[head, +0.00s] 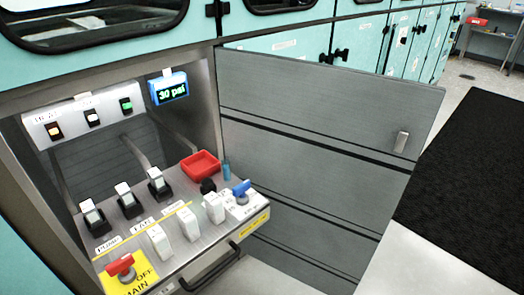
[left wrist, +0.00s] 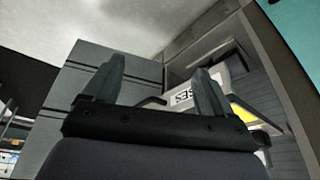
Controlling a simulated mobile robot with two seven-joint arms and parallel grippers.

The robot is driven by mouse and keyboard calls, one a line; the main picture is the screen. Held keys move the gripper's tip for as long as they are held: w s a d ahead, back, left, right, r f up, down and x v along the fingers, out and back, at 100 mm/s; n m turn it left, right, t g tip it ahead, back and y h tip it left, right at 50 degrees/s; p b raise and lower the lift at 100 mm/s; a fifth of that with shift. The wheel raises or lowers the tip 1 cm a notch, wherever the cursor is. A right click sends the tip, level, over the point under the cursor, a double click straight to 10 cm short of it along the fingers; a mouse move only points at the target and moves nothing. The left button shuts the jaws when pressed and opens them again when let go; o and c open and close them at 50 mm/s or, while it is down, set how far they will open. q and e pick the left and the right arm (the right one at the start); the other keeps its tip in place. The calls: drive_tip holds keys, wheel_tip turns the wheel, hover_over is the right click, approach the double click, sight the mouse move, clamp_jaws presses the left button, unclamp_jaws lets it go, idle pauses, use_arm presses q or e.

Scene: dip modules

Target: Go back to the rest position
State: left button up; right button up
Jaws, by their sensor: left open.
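My left gripper (left wrist: 160,66) shows in the left wrist view with its two dark fingers apart and nothing between them. Past the fingers are a grey door panel and part of a cabinet opening with a light-coloured panel edge. Neither of my grippers shows in the head view. There, a control panel (head: 203,240) juts out of an open cabinet, with several switches, a red knob (head: 120,265) on a yellow MAIN OFF plate and a blue-handled valve (head: 241,187).
The grey cabinet door (head: 310,150) stands open to the right of the panel. A red tray (head: 200,164) sits on the panel's back right. A blue display (head: 171,87) reads 30 psi. A black mat (head: 475,190) and a pale surface lie at the right.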

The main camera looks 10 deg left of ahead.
use_arm(q)
drive_tip(key=w+d+f+t+h+b, duration=0.1)
drive_tip(key=w+d+f+t+b, duration=0.15)
drive_tip(key=f+b, duration=0.4)
drive_tip(key=w+d+f+t+h+b, duration=0.1)
drive_tip(key=w+d+f+t+b, duration=0.2)
drive_tip(key=f, duration=0.6)
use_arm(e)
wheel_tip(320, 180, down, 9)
use_arm(q)
wheel_tip(320, 180, up, 16)
drive_tip(key=a+p, duration=0.3)
drive_tip(key=p, duration=1.7)
drive_tip(key=shift+w+r+t, duration=0.15)
drive_tip(key=shift+r+t, duration=0.1)
drive_tip(key=shift+t, duration=0.2)
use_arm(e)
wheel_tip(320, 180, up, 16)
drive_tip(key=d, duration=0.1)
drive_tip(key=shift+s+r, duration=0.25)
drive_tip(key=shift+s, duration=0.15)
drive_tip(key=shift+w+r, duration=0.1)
